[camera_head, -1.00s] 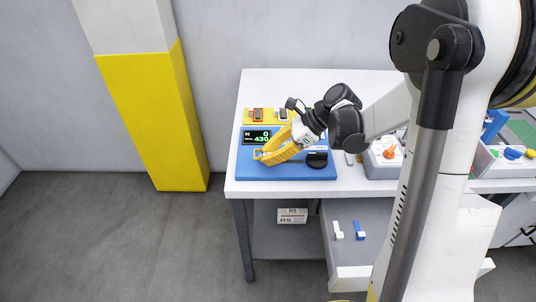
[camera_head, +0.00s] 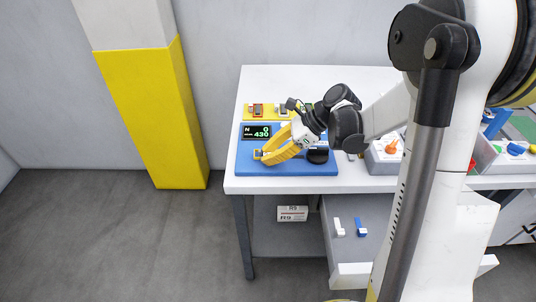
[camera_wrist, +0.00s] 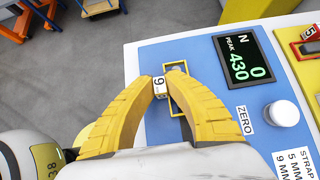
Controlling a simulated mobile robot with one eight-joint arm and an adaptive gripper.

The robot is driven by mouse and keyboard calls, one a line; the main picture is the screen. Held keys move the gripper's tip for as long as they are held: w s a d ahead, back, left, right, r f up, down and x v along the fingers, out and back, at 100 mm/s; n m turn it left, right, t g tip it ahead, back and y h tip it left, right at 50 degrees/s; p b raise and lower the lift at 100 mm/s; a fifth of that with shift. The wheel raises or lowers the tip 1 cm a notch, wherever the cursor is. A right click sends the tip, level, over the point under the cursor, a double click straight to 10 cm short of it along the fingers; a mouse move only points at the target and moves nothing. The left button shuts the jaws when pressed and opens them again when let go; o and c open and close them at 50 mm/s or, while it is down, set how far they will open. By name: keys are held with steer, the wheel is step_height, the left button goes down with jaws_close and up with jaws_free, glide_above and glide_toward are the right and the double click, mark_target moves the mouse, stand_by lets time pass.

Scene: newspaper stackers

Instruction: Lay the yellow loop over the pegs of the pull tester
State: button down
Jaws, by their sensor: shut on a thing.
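The pull tester has a flat blue base (camera_head: 246,167) (camera_wrist: 206,70) and a black display (camera_head: 256,132) reading 0 and peak 430. The yellow loop (camera_wrist: 184,104) is a narrow rectangle low over the blue base, left of the display in the wrist view. One grey peg (camera_wrist: 177,70) shows within the loop's far end. I cannot tell whether a second peg is inside its near end. My gripper (camera_wrist: 160,87) has yellow fingers shut on the loop at its white tag marked 9 (camera_wrist: 159,84). In the head view my gripper (camera_head: 262,156) covers much of this area.
A white ZERO knob (camera_wrist: 282,113) stands on the base to the right of the loop. A yellow tray with strap pieces (camera_head: 269,111) lies behind the tester. A grey bin with an orange part (camera_head: 383,160) stands to its right. The white tabletop (camera_head: 330,78) is clear at the back.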

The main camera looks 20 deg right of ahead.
steer(key=shift+f, duration=0.15)
steer(key=c, duration=1.4)
jaws_free()
